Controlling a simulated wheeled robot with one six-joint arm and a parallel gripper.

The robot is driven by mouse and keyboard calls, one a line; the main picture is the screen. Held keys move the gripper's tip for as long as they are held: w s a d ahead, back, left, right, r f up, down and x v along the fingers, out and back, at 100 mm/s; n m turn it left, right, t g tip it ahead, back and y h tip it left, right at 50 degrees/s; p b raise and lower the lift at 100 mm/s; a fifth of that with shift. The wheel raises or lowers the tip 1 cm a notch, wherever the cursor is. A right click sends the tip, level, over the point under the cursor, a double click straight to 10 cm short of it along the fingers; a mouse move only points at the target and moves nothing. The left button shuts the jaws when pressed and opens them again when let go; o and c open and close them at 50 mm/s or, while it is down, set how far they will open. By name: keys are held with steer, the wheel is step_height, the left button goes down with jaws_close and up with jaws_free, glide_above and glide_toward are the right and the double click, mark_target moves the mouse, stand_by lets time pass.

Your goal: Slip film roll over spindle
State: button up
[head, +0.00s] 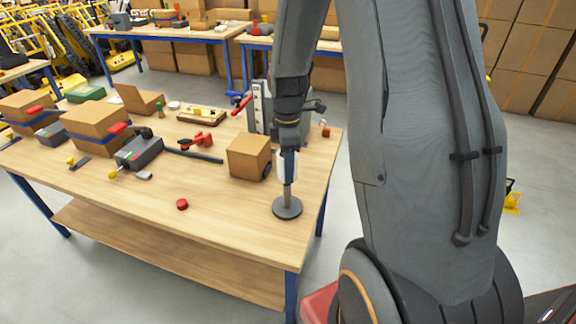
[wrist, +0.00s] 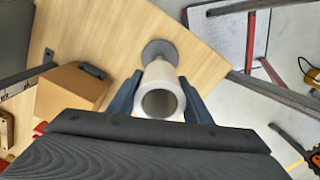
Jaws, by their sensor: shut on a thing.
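The film roll (wrist: 164,72) is a pale, hollow tube. In the head view the roll (head: 287,166) stands about upright between the fingers of my gripper (head: 289,150), which is shut on it. The wrist view shows my gripper (wrist: 160,88) with one dark finger on each side of the roll. The spindle (head: 287,206) is a grey post on a round, dark base near the table's right front corner. The lower post shows just below the roll; its top is hidden, and I cannot tell how far it reaches inside. The spindle base (wrist: 159,48) shows beyond the roll in the wrist view.
A cardboard box (head: 249,156) stands close left of the roll on the wooden table (head: 225,205). A red cap (head: 182,204) lies further left. A grey upright fixture (head: 260,108) stands behind my gripper. The table front is mostly clear.

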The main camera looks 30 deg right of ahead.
steer(key=shift+f+b, duration=0.85)
steer(key=shift+f, duration=1.55)
stand_by(1.3)
steer(key=shift+f, duration=0.35)
steer(key=shift+f+b, duration=0.5)
steer(key=shift+f, duration=0.25)
steer(key=o, duration=1.8)
steer(key=shift+c, duration=0.2)
steer(key=shift+r, duration=0.15)
step_height(320, 180, up, 12)
steer(key=p, duration=0.9)
